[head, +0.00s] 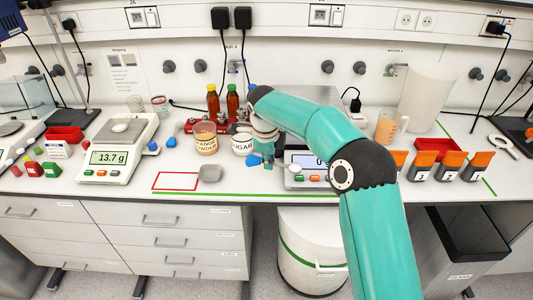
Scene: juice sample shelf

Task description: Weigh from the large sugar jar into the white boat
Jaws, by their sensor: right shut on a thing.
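The white sugar jar (242,145), labelled SUGAR, stands on the bench in the middle, its right side partly hidden by my right gripper. A small white dish-like thing, perhaps the white boat (121,126), sits on the pan of the left balance (104,174), whose display reads 13.7 g. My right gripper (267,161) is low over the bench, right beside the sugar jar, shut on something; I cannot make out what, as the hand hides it. My left gripper is not in view.
A tan-filled jar (205,142) stands left of the sugar jar. A grey dish (210,174) lies beside a red outline (175,181). Another balance (303,170) is partly behind my right arm. Bottles (213,104) stand behind. The front bench strip is fairly clear.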

